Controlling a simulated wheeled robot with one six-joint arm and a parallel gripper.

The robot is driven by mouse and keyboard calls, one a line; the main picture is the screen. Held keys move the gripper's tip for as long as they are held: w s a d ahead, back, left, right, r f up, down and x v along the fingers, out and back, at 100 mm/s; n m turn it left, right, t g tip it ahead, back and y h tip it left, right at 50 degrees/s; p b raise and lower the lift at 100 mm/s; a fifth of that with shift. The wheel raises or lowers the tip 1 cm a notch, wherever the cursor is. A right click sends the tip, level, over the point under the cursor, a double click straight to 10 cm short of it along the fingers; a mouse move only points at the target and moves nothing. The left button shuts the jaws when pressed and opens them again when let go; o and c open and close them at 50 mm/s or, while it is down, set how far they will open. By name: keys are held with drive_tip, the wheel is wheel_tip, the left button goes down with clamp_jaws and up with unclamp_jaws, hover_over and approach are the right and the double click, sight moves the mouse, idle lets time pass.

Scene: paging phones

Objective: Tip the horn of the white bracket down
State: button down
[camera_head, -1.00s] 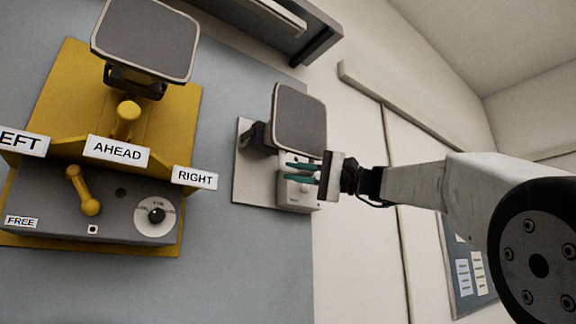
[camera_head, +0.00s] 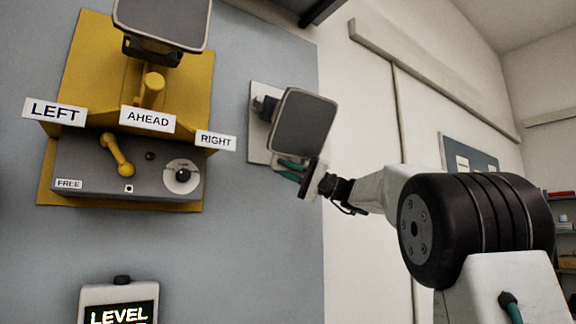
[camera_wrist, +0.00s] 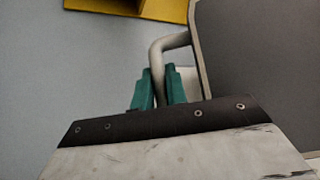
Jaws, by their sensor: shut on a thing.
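The white bracket (camera_head: 258,142) is fixed to the grey wall panel, right of the yellow unit. Its horn (camera_head: 303,122) has a dark grey square face with a pale rim, and sits low, covering part of the plate below its pivot. My gripper (camera_head: 288,170) is at the horn's lower edge. In the wrist view, the teal fingers (camera_wrist: 160,82) are shut around a bent pale rod (camera_wrist: 168,44) beside the horn's face (camera_wrist: 255,55). The rod's lower end is hidden between the fingers.
The yellow unit (camera_head: 190,80) has its own horn (camera_head: 165,22), a lever (camera_head: 118,155), a dial (camera_head: 182,176) and LEFT, AHEAD and RIGHT labels. A small LEVEL display (camera_head: 120,305) is at the lower left. Bare pale wall (camera_head: 365,120) lies to the right.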

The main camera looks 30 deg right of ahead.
drive_tip(key=shift+w, duration=0.15)
drive_tip(key=c, duration=1.4)
unclamp_jaws()
drive_tip(key=shift+w+f, duration=0.15)
drive_tip(key=shift+w, duration=0.05)
drive_tip(key=shift+s, duration=0.1)
drive_tip(key=v, duration=0.7)
drive_tip(key=shift+s+d, duration=0.2)
drive_tip(key=shift+d, duration=0.15)
drive_tip(key=shift+f, duration=0.1)
